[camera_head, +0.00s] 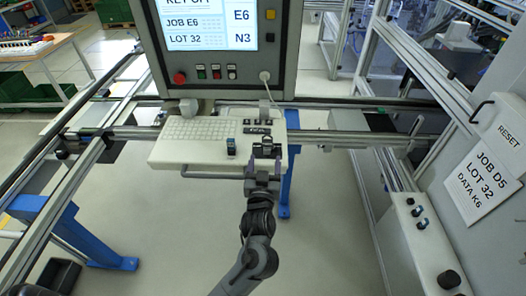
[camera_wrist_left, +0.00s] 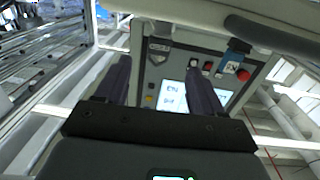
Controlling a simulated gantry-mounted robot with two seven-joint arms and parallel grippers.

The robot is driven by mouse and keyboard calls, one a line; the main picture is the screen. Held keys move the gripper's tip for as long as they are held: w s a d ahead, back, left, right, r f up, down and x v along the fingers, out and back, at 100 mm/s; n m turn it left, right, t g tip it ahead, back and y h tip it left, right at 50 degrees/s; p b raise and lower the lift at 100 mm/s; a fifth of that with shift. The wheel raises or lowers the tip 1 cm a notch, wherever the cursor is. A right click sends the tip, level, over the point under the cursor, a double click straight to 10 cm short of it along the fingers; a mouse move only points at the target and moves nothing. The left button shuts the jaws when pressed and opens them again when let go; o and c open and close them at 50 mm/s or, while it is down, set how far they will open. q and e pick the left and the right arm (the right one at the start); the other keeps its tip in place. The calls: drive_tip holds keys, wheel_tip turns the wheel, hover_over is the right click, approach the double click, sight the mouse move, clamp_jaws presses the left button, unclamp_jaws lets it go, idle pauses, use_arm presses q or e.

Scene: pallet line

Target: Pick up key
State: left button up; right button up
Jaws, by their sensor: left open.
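I cannot make out a key with certainty in either view. A small upright blue-and-dark item (camera_head: 231,146) stands on the white keyboard shelf (camera_head: 170,153), left of my left gripper. A blue-topped item also shows at the upper right of the left wrist view (camera_wrist_left: 235,58). My right gripper is in neither view.
A grey console with a lit screen (camera_head: 208,22) and a red button (camera_head: 179,78) rises behind the shelf.

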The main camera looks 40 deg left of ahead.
sight(267, 142)
use_arm(q)
drive_tip(key=x, duration=0.2)
drive_tip(key=r+x, duration=0.1)
drive_tip(key=x, duration=0.1)
drive_tip(key=shift+w+a+p, duration=0.15)
drive_tip(key=shift+w+p, duration=0.15)
drive_tip(key=shift+p, duration=0.05)
drive_tip(key=shift+w+a+f, duration=0.15)
drive_tip(key=shift+w+a, duration=0.15)
drive_tip(key=shift+w, duration=0.1)
drive_tip(key=shift+w+a+p, duration=0.3)
drive_tip(key=shift+w, duration=0.1)
drive_tip(key=p+x, duration=0.1)
drive_tip(key=x, duration=0.2)
drive_tip(key=shift+w, duration=0.1)
drive_tip(key=shift+w+a, duration=0.3)
drive_tip(key=shift+w, duration=0.05)
drive_tip(key=shift+c, duration=0.5)
drive_tip(key=c, duration=0.9)
